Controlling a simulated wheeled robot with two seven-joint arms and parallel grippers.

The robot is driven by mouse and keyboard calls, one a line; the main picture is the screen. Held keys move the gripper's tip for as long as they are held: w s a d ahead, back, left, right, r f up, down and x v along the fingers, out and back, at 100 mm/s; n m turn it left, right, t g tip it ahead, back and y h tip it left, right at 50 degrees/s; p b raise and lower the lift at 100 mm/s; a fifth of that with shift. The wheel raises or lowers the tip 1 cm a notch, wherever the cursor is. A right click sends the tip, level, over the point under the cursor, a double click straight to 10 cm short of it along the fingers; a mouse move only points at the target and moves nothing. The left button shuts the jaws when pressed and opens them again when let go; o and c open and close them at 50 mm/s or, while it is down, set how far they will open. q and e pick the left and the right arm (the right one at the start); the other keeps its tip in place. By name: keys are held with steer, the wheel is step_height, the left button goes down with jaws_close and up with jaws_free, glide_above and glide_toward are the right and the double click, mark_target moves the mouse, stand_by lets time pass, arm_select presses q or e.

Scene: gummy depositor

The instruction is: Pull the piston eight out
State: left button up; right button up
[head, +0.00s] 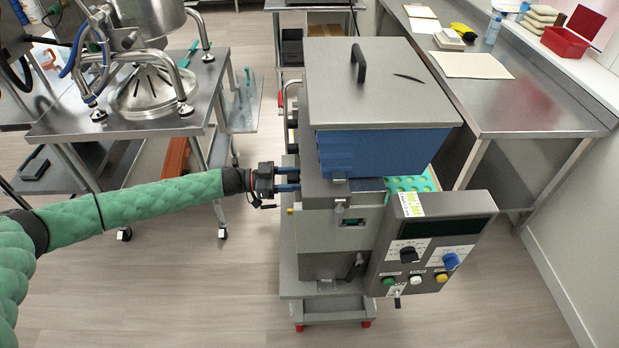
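The gummy depositor (315,222) stands in the middle of the head view, a grey metal machine with a blue hopper (380,152) under a lidded top. My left gripper (292,179) reaches in from the left at the machine's left side, just below the hopper. Its two blue fingers are apart, one above the other, with a visible gap between them. The fingertips meet the machine's edge in this view. I cannot make out piston eight or tell whether the fingers touch it. My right gripper is not in view.
A control panel (432,240) with knobs and buttons is on the machine's front right. A steel cart (150,125) with a kettle stands left. A steel bench (520,95) with a red bin (565,42) runs along the right wall. The floor in front is clear.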

arm_select(q)
jaws_close()
steer(key=shift+a, duration=0.15)
steer(key=shift+s+a, duration=0.1)
steer(key=shift+a, duration=2.35)
steer(key=a, duration=0.4)
steer(key=shift+s+a, duration=0.15)
steer(key=shift+a, duration=0.2)
